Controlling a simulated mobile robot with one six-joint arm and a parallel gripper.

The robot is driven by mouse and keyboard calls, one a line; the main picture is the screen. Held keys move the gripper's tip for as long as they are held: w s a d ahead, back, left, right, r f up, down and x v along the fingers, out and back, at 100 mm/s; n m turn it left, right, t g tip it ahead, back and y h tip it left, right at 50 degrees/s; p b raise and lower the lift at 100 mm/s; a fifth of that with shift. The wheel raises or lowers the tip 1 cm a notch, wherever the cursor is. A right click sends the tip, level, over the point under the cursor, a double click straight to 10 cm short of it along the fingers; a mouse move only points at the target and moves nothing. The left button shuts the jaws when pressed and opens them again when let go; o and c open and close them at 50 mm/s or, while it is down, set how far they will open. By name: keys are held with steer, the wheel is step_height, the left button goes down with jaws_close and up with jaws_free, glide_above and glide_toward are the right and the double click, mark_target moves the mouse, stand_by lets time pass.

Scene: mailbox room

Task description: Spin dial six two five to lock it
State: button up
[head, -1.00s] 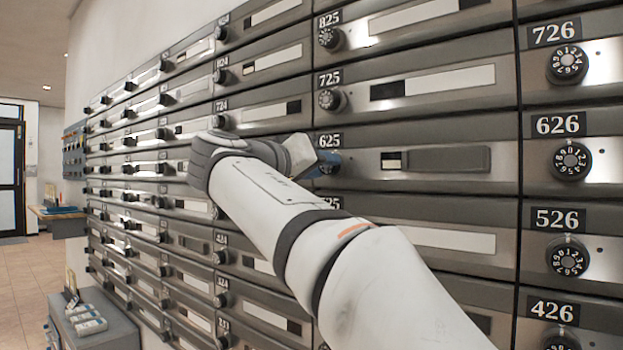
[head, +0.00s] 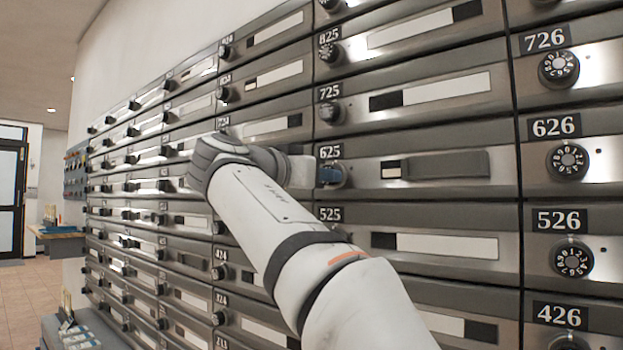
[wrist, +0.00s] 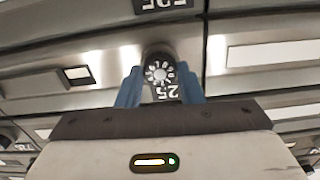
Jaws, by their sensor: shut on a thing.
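The dial of mailbox 625 (wrist: 158,72) is a black knob with a white-marked face. In the wrist view it sits between the blue fingers of my gripper (wrist: 159,88), which is shut on it. In the head view my gripper (head: 328,174) reaches the dial from the left, and its blue fingertips mostly hide the dial. The 625 label (head: 329,152) shows just above the fingers. The door of mailbox 625 (head: 350,150) appears flush with its neighbours. The number set on the dial is too small to read.
Similar dials stand close by: the 725 dial (head: 331,111) above and the 626 dial (head: 567,161) to the right. A grey counter with small items (head: 80,335) is at lower left, with open floor (head: 35,285) beyond.

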stand_by(0.3)
steer(key=o, duration=1)
steer(key=p+v, duration=0.1)
steer(key=v, duration=0.6)
steer(key=shift+s+a, duration=0.25)
